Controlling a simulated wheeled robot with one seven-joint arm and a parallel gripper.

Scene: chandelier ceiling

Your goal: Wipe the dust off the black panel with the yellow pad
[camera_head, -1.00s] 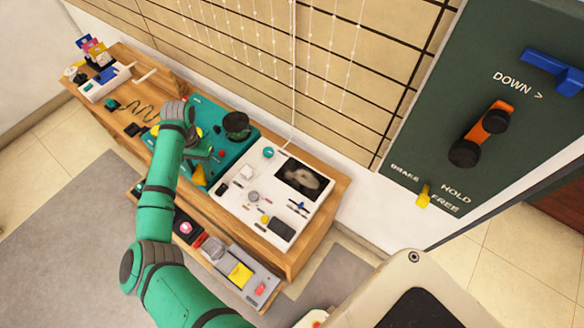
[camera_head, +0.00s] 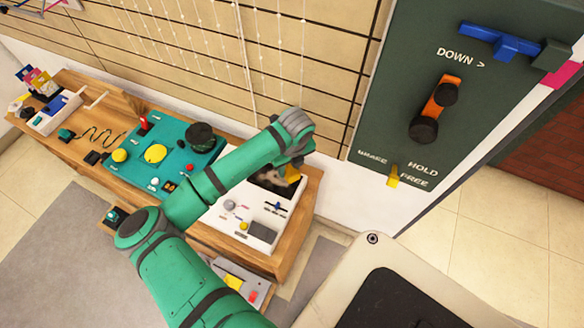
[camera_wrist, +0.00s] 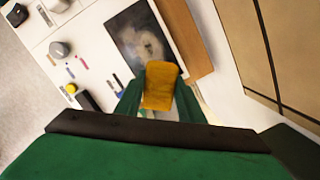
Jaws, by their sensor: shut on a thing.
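The yellow pad (camera_wrist: 161,84) is between the two green fingers of my gripper (camera_wrist: 158,102), which is shut on it. In the head view the pad (camera_head: 292,174) shows just below my gripper (camera_head: 291,163), near the panel's right side. The black panel (camera_wrist: 128,38) is set in the white board and carries a pale grey, smeared dust patch around its middle. The pad overlaps the panel's near edge in the wrist view; I cannot tell whether it touches. In the head view my arm hides much of the panel (camera_head: 268,182).
The white board (camera_head: 219,217) holds knobs, small coloured pieces and a dark block beside the panel. A teal board (camera_head: 128,171) with a black round pot (camera_head: 201,136) lies to its left on the wooden table (camera_head: 309,196). A beaded wall stands behind; a dark green lever panel (camera_head: 380,140) is at right.

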